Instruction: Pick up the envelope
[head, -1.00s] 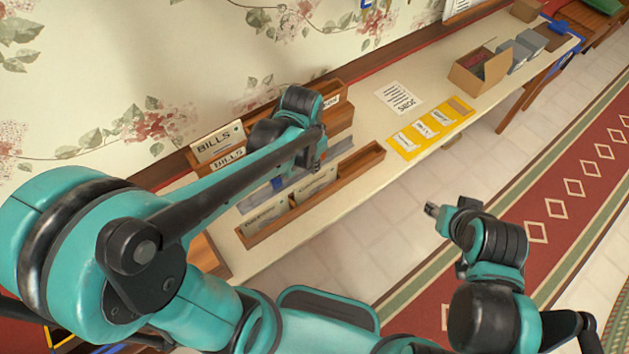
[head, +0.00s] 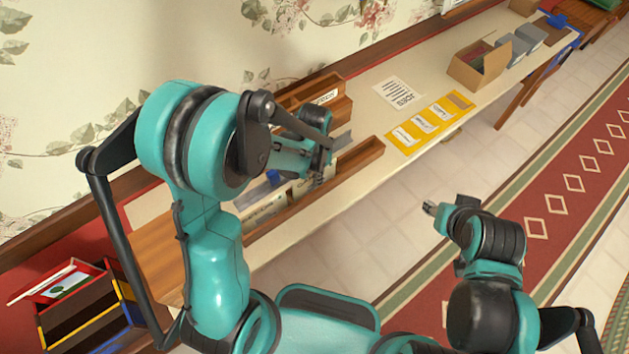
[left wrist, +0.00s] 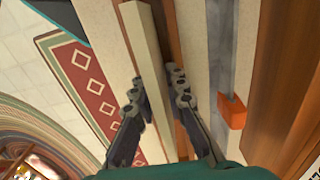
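Pale envelopes (head: 264,211) stand in the front wooden tray (head: 361,158) on the long table, partly hidden by my left arm. I cannot tell which one the task means. My left gripper (head: 322,172) is over this tray. In the left wrist view its two dark fingers (left wrist: 155,98) are apart, with a wooden wall (left wrist: 165,25) and a pale strip running between and beyond them.
A wooden rack (head: 325,92) stands behind the tray. To its right lie a printed sheet (head: 398,93) and a yellow strip with labels (head: 431,122). A cardboard box (head: 480,68) is farther along. An orange block (left wrist: 232,112) shows right of the fingers.

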